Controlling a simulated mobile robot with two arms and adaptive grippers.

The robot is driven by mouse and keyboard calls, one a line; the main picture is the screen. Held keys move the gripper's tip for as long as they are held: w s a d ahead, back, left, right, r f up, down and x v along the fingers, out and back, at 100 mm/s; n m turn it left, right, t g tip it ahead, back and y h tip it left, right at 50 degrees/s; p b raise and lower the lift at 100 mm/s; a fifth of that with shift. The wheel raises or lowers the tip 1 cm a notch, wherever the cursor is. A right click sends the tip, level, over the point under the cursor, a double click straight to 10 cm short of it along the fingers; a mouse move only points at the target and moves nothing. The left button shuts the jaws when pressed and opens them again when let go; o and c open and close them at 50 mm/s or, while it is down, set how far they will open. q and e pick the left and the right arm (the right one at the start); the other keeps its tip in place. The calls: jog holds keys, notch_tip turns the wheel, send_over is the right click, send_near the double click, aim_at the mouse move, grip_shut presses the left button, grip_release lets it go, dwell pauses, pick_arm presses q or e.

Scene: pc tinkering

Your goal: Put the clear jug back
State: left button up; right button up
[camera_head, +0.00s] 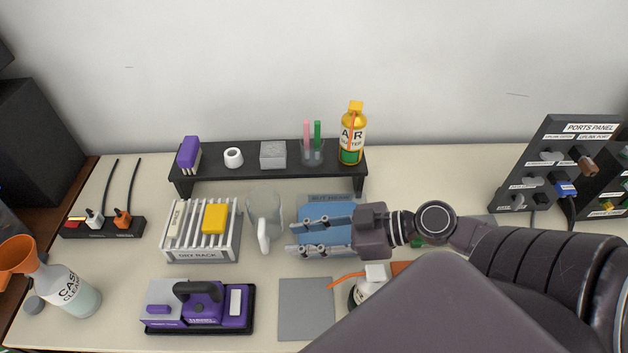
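The clear jug (263,208) stands upright on the table, just right of the dry rack (199,255). Its pale handle faces the front edge. My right gripper (298,237) reaches in from the right. Its two fingers are spread apart and point left towards the jug, with nothing seen between them. The fingertips are close to the jug's right side and appear apart from it. The gripper is over a blue pad (325,212), whose label at the back is partly readable. My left gripper is not in view.
The rack holds a yellow block (215,218). A black shelf (270,174) with several items stands behind. A purple device (215,303), a grey mat (305,310) and a cleaner bottle (72,291) are in front. The ports panel (550,165) stands at right.

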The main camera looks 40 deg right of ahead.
jog(key=shift+v, duration=1.3)
